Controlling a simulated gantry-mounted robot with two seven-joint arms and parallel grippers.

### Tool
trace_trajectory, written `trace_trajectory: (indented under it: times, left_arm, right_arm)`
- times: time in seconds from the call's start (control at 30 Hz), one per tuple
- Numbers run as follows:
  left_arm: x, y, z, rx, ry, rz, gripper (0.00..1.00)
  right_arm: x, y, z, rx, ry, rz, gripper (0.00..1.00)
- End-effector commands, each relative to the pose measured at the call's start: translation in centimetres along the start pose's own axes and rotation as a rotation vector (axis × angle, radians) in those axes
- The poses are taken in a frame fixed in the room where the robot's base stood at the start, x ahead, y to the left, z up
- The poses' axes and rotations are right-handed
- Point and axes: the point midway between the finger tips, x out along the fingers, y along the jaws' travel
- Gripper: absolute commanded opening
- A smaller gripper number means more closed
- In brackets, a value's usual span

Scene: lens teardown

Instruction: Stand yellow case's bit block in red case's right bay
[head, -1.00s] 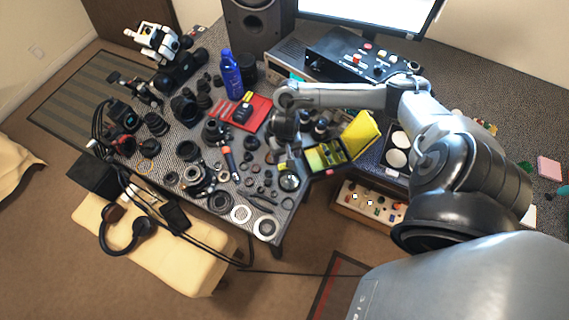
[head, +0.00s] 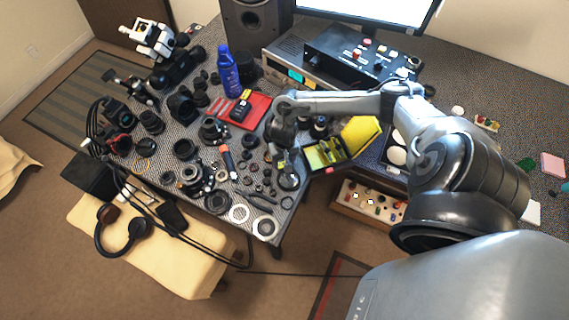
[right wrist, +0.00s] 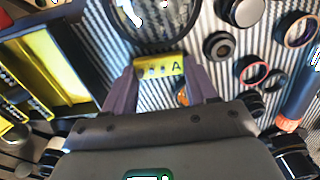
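The yellow case (head: 362,137) lies open at the table's front edge, its dark tray (head: 325,154) holding yellow parts. The tray also shows at the left of the right wrist view (right wrist: 62,62). My right gripper (head: 284,164) is just left of it, pointing down. In the right wrist view its fingers (right wrist: 160,72) are shut on a small yellow bit block (right wrist: 173,64) marked "A". The red case (head: 260,108) lies open farther back and left, with a dark item and a yellow piece in it. Its right bay is too small to make out. My left gripper is not in view.
A round lens or magnifier (head: 288,181) is beside my right gripper. Rings, lens parts and a screwdriver (head: 227,161) crowd the table to the left. A blue bottle (head: 229,72) stands behind the red case.

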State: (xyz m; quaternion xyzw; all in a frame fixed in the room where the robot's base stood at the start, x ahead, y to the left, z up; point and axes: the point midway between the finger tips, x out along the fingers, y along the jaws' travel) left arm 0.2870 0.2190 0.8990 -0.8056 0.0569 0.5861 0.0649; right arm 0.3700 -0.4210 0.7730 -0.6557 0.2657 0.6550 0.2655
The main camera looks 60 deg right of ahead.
Motion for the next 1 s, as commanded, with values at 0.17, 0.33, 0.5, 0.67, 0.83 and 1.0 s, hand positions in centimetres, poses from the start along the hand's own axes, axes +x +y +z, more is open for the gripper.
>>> trace_trajectory:
  times: [0.17,0.33,0.5,0.67,0.83,1.0]
  left_arm:
    - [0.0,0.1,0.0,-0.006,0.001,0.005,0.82]
    - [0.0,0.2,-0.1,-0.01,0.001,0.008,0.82]
    - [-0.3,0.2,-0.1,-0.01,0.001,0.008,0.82]
    - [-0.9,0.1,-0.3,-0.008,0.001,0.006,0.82]
    - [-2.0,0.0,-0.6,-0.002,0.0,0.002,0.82]
    - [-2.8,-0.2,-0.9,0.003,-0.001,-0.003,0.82]
  right_arm:
    - [0.0,0.0,0.0,0.0,0.0,0.0,0.26]
    - [-0.1,0.0,0.0,0.0,0.0,0.0,0.26]
    - [-0.6,0.0,0.0,0.0,0.0,0.0,0.26]
    - [-2.0,0.0,0.0,-0.002,0.0,-0.001,0.26]
    - [-4.6,-0.1,-0.1,-0.001,0.002,-0.001,0.26]
    - [-6.3,3.4,1.4,-0.003,-0.001,0.009,0.26]
